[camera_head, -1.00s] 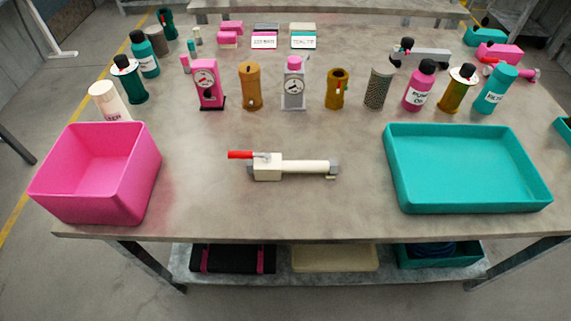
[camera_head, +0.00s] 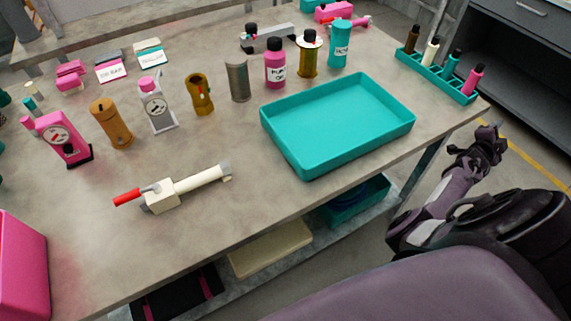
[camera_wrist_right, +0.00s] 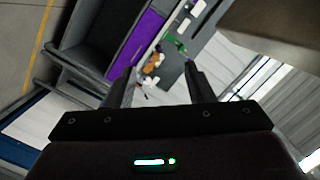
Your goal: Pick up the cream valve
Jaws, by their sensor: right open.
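The cream valve (camera_head: 178,190) lies on the table near its front edge in the head view. My right gripper (camera_head: 496,138) is off the table's right side, well apart from the valve. In the right wrist view its two fingers (camera_wrist_right: 158,88) stand apart with nothing between them. The valve cannot be made out in that view. My left gripper is not in view.
A teal tray (camera_head: 340,125) sits right of the valve, and a pink bin (camera_head: 22,265) stands at the lower left. Bottles, gauges and cylinders line the back. A teal rack (camera_head: 436,78) holds several small bottles at the far right. The table around the valve is clear.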

